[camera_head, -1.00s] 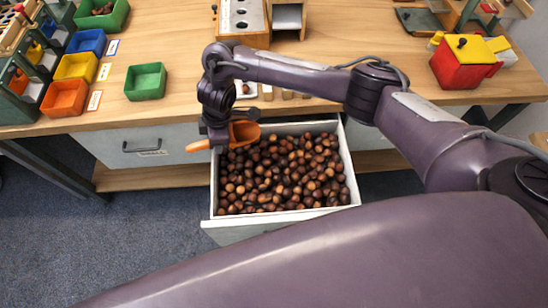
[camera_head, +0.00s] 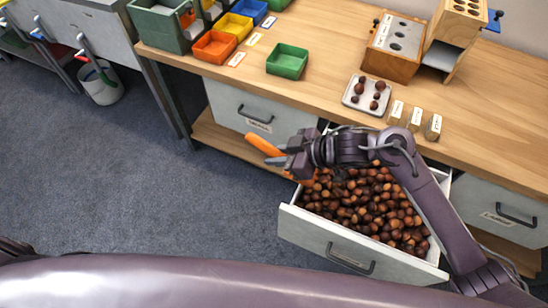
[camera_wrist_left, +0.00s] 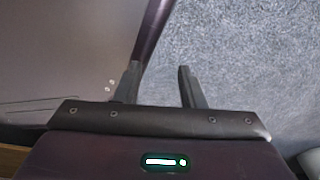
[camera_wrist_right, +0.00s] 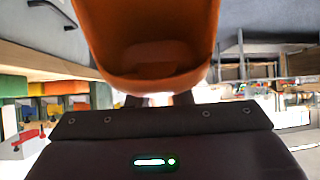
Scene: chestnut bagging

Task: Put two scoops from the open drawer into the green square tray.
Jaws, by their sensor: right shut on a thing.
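The open drawer (camera_head: 318,236) is full of brown chestnuts (camera_head: 365,208). My right gripper (camera_head: 290,160) is shut on the orange scoop (camera_head: 263,145), above the drawer's left edge. The scoop's handle points up and left; an orange part shows below the gripper, by the chestnuts. In the right wrist view the scoop (camera_wrist_right: 150,45) fills the upper middle, and no chestnuts show in its visible part. The green square tray (camera_head: 287,61) stands empty on the tabletop. My left gripper (camera_wrist_left: 158,85) is open and empty over the floor; the head view does not show it.
Orange (camera_head: 214,46), yellow (camera_head: 235,25) and blue trays stand left of the green one on the wooden table (camera_head: 330,80). A white plate (camera_head: 367,95) with several chestnuts and small jars (camera_head: 415,119) stand behind the drawer. A closed drawer (camera_head: 240,105) is on the left.

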